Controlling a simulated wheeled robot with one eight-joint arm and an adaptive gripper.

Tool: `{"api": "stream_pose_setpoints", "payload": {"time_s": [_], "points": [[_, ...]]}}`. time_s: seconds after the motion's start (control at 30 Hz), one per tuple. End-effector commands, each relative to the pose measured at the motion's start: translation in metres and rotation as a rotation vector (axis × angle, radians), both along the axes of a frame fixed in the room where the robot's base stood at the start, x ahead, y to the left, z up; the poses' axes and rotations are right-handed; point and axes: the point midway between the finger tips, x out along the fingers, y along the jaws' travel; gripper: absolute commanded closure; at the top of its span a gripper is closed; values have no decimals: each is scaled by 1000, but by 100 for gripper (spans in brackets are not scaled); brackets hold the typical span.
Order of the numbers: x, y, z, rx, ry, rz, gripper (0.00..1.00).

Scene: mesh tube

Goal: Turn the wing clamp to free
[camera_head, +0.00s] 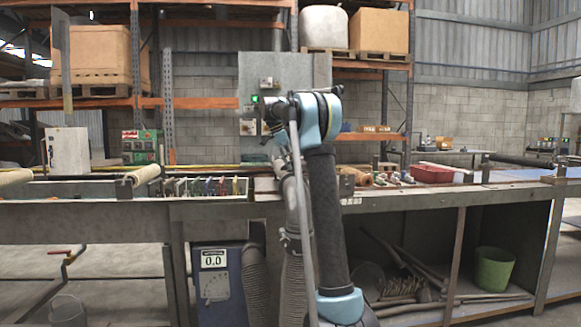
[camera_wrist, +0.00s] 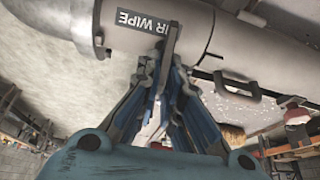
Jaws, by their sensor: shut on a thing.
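In the wrist view, my gripper (camera_wrist: 161,72) points up the picture, its fingers shut on a thin flat grey wing (camera_wrist: 171,40). The wing looks like the wing clamp. It stands in front of a large pale grey cylinder (camera_wrist: 215,30) and crosses a dark label (camera_wrist: 146,22) whose visible letters read "IR WIPE". The fingers hide the wing's lower part, so I cannot tell its full shape or its exact turn.
In the wrist view, a dark handle (camera_wrist: 237,88) lies right of my fingers, and a metal collar (camera_wrist: 78,22) rings the cylinder's left end. In the head view, a long bench (camera_head: 110,215) carries a row of coloured-handled tools (camera_head: 207,187) and a red bin (camera_head: 431,173).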

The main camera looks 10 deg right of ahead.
Motion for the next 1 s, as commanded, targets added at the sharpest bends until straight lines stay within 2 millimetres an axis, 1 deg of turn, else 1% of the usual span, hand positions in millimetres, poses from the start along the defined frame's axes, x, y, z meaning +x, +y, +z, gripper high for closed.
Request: {"api": "stream_pose_setpoints", "payload": {"time_s": [0.2, 0.67, 0.7, 0.73, 0.77, 1.0], "points": [[2, 2, 0, 1, -5, -43, 100], [3, 1, 0, 1, -6, -53, 100], [3, 1, 0, 1, -5, -52, 84], [2, 1, 0, 1, -5, -52, 77], [2, 1, 0, 1, -4, -52, 73], [1, 0, 0, 1, -3, -54, 73]]}}
